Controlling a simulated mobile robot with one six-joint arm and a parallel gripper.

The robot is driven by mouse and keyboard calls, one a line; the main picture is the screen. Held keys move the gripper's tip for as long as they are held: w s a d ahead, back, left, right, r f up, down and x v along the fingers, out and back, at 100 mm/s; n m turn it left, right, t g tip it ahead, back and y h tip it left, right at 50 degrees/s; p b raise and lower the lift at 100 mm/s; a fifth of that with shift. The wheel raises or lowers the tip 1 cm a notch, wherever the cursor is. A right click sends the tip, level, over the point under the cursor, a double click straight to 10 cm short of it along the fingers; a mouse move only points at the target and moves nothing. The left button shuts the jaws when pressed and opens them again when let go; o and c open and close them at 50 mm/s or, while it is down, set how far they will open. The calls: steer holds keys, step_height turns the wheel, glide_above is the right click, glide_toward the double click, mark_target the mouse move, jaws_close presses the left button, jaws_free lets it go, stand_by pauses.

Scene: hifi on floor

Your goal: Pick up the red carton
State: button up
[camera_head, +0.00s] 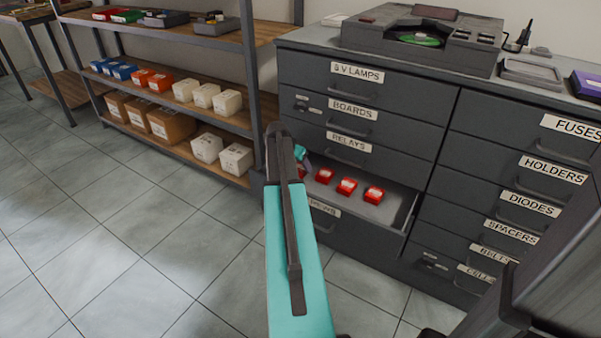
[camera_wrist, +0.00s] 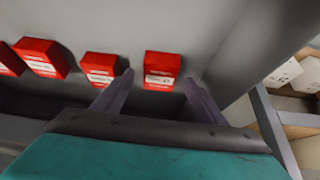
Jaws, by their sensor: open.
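Several red cartons with white labels stand in a row in the open drawer (camera_head: 394,205) of the grey cabinet. In the wrist view one red carton (camera_wrist: 162,66) lies between and just beyond the fingertips of my gripper (camera_wrist: 158,78). The jaws are open, one finger to each side of it, and I see no clear contact. A second red carton (camera_wrist: 99,67) stands just left of the left finger. My arm hides much of the drawer's left end and the gripper.
The cabinet top holds a grey machine (camera_head: 420,38) and trays. Closed labelled drawers (camera_head: 515,170) stand to the right. A shelf unit (camera_head: 160,85) with blue, orange, white and brown boxes stands left. The tiled floor (camera_head: 120,230) at left is clear.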

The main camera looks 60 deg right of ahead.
steer(key=shift+x, duration=1.15)
steer(key=c, duration=1.2)
